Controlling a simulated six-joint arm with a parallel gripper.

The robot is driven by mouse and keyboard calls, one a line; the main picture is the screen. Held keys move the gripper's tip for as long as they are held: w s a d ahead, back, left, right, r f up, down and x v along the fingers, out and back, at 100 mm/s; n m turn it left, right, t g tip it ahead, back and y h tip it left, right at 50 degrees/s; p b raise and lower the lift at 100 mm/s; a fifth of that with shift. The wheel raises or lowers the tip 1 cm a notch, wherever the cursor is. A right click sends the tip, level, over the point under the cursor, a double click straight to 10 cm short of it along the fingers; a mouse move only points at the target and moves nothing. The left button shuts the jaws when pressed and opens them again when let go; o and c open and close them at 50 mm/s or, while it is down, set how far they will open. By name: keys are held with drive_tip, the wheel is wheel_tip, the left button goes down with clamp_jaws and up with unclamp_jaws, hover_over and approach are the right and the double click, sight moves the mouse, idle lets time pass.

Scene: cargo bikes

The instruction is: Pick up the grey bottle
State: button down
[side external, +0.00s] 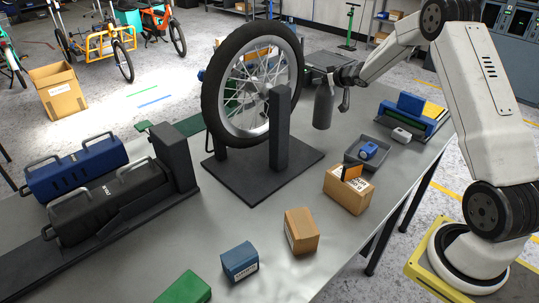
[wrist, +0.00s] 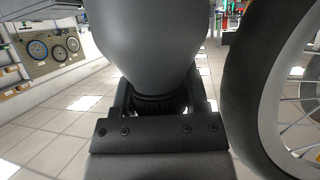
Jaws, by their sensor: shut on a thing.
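The grey bottle (side external: 323,106) is dark grey with a narrower neck. In the side external view it hangs upright above the back part of the table, just right of the wheel. My gripper (side external: 341,80) is shut on it near its upper part. In the wrist view the bottle (wrist: 152,38) fills the upper middle, and my gripper (wrist: 158,105) shows with its fingers on both sides of the narrower part. The fingertips are partly hidden by the bottle.
A spoked wheel (side external: 209,100) stands in a dark stand (side external: 280,125) close left of the bottle. A grey tray (side external: 351,154) with a blue item, a cardboard box (side external: 346,196) and small boxes lie in front. Black and blue cases (side external: 75,168) are at left. Bare table (side external: 235,215) lies in front of the stand.

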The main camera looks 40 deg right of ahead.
drive_tip(key=s+r, duration=0.1)
drive_tip(key=r, duration=0.1)
drive_tip(key=s+a+r, duration=0.1)
drive_tip(key=s+r, duration=0.1)
drive_tip(key=shift+a+r, duration=0.2)
drive_tip(key=shift+r, duration=0.05)
drive_tip(key=a+v, duration=0.2)
drive_tip(key=v, duration=0.7)
drive_tip(key=shift+s+a, duration=0.15)
drive_tip(key=shift+a, duration=0.05)
drive_tip(key=shift+r, duration=0.15)
